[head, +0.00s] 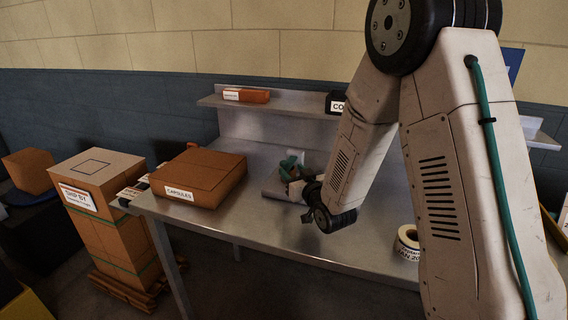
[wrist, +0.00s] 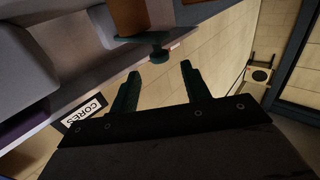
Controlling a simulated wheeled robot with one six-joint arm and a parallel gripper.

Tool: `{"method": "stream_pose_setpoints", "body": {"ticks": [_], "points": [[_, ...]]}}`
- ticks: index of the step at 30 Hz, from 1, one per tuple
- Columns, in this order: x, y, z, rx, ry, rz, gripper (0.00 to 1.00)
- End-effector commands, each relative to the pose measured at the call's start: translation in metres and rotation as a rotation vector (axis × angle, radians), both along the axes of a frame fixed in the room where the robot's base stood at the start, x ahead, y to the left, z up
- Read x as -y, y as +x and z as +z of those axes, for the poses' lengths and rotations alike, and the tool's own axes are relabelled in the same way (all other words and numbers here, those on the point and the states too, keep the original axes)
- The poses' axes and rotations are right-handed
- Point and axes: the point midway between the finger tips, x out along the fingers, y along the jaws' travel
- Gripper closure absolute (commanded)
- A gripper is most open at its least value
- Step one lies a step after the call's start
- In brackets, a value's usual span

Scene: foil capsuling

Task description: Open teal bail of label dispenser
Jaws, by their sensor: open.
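The label dispenser (head: 272,186) is a grey unit on the metal table, partly hidden behind my gripper and wrist in the head view. Its teal bail (head: 290,163) shows as a small teal patch there. In the wrist view the teal bail (wrist: 158,46) is a bar with a round knob, beside a brown roll (wrist: 130,14). My gripper (wrist: 160,67) is open, with two dark teal fingers apart and nothing between them. The knob appears just beyond the fingertips, around the gap; contact cannot be told. In the head view my gripper (head: 294,186) is small and dark beside the dispenser.
A brown capsules box (head: 200,176) stands on the table's left side. A label roll (head: 407,240) lies near the front right. A shelf (head: 275,106) behind holds an orange box (head: 246,95) and a black cores box (head: 336,103). The table's front middle is clear.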

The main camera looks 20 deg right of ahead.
Motion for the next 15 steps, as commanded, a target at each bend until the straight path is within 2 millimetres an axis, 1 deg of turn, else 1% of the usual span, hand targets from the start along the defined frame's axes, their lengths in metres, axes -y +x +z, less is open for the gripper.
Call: {"method": "stream_pose_setpoints", "body": {"ticks": [3,9,12,15], "points": [[-0.004,0.020,0.000,0.001,0.000,0.001,0.53],[-0.008,0.050,0.000,-0.001,0.001,-0.001,0.53],[-0.009,0.059,0.001,0.000,0.001,-0.001,0.53],[-0.010,0.064,0.000,-0.002,0.001,-0.001,0.53]]}}
